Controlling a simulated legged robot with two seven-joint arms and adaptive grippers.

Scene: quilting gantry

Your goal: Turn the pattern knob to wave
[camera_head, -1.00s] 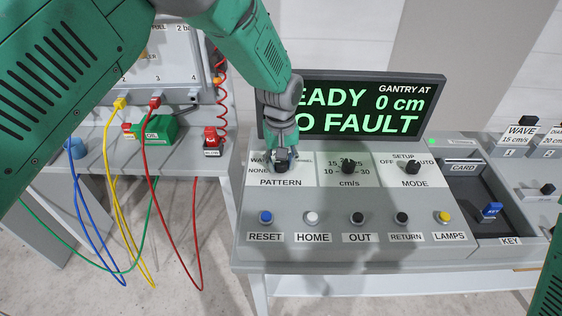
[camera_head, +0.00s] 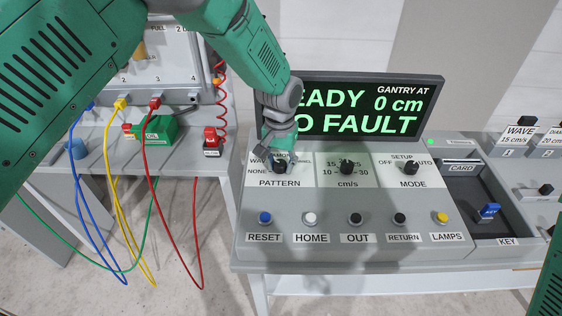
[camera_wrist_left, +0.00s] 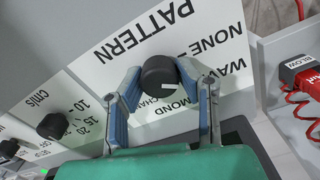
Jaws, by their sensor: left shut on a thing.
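The pattern knob (camera_head: 279,167) is a round black knob on the white PATTERN panel at the console's upper left. My left gripper (camera_head: 277,158) reaches down onto it from above and is shut on it. In the left wrist view, the two blue-grey fingers of the gripper (camera_wrist_left: 165,85) stand on either side of the black knob (camera_wrist_left: 159,71). A short white mark shows on the knob's face. The WAVE label (camera_wrist_left: 236,60) and NONE label (camera_wrist_left: 190,35) are readable there; the diamond label is partly hidden by a finger. My right gripper is out of view.
The speed knob (camera_head: 347,167) and mode knob (camera_head: 411,168) sit to the right. A row of buttons, including RESET (camera_head: 265,217), lies below. The screen (camera_head: 365,107) behind reads 0 cm, partly covered by my arm. Cables hang at left.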

